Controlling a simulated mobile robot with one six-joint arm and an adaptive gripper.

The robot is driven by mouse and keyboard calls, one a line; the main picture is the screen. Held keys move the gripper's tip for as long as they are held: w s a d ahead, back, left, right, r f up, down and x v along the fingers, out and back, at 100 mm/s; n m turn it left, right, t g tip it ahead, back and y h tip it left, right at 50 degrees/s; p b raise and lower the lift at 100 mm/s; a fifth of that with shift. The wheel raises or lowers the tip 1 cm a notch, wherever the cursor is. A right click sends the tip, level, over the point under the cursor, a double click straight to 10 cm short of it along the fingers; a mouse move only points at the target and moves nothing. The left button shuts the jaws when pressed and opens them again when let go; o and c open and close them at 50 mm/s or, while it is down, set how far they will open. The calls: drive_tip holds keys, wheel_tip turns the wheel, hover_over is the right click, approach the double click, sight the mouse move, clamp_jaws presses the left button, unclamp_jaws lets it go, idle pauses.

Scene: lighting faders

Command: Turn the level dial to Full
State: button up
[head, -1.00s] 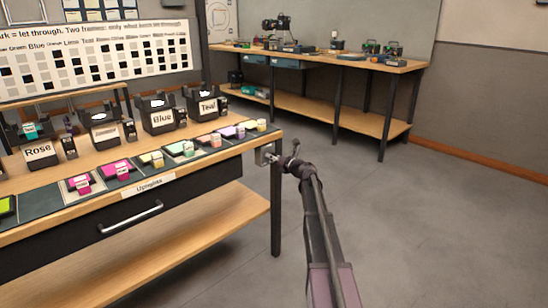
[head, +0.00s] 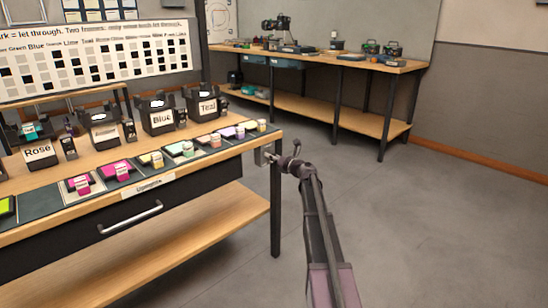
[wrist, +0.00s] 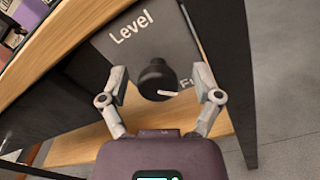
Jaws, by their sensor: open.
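The level dial (wrist: 157,80) is a round black knob on a grey panel (wrist: 140,45) marked "Level". A white pointer line on the knob points right, near a label starting with "F" (wrist: 186,84), which my right finger partly hides. My gripper (wrist: 160,77) is open, with one finger on each side of the knob. I cannot tell whether either finger touches it. In the head view the panel (head: 259,156) is at the bench's right end and my gripper (head: 274,158) is in front of it; the knob is too small to make out there.
The workbench (head: 190,208) holds black lamp boxes labelled Rose, Blue and Teal, and a row of coloured filter pieces. Its dark leg (head: 275,215) stands close below the panel. A second bench (head: 350,62) stands at the back. Open grey floor (head: 430,220) lies to the right.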

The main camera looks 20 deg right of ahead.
drive_tip(key=shift+s, duration=0.15)
drive_tip(key=v, duration=1.1)
drive_tip(key=shift+s+d, duration=0.15)
drive_tip(key=shift+s, duration=0.2)
idle(0.3)
drive_tip(key=s+a+f+n+g+p, duration=0.1)
drive_tip(key=s+a+f+n+g, duration=0.2)
drive_tip(key=a+n, duration=0.4)
drive_tip(key=s+a+f+n+g+y+p, duration=0.1)
drive_tip(key=s+a+f+n+g, duration=0.2)
drive_tip(key=a+n, duration=0.45)
drive_tip(key=s+a+f+n+g+p, duration=0.1)
drive_tip(key=s+a+f+n+g, duration=0.2)
drive_tip(key=a, duration=0.6)
drive_tip(key=s+a+f+n+g+h+p, duration=0.15)
drive_tip(key=s+a+n+g+h, duration=0.25)
drive_tip(key=s+n, duration=0.65)
drive_tip(key=s+a+f+n+g+h+p, duration=0.1)
drive_tip(key=s+a+n+g+h+p, duration=0.25)
drive_tip(key=s+n, duration=0.7)
wheel_tip(320, 180, up, 37)
drive_tip(key=p, duration=3.6)
drive_tip(key=shift+s+r+m, duration=0.2)
drive_tip(key=shift+s+m, duration=0.15)
drive_tip(key=shift+m, duration=0.1)
